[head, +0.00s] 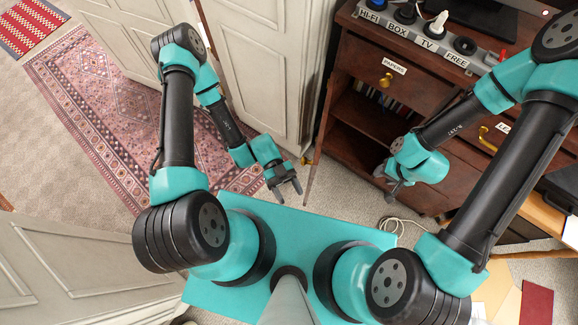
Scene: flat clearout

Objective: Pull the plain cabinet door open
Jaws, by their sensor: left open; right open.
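The dark wood cabinet (345,62) stands at the upper right. Its plain door (318,145) shows nearly edge-on as a thin brown panel at the cabinet's left, swung outward. The compartment behind it is open and shows a shelf and a row of thin upright items. My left gripper (286,191) is open and empty, left of the door's near end and apart from it in the picture. My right gripper (382,182) is open in front of the cabinet's lower part, right of the door. No object shows in its fingers, and the arm partly hides the cabinet front.
A drawer labelled PAPERS (375,65) with a brass pull is above the compartment. A labelled power strip (420,35) with plugs lies on top. A pale panelled door (265,70) stands close left. A white cable (398,226) lies on the floor. A patterned rug (100,120) is at left.

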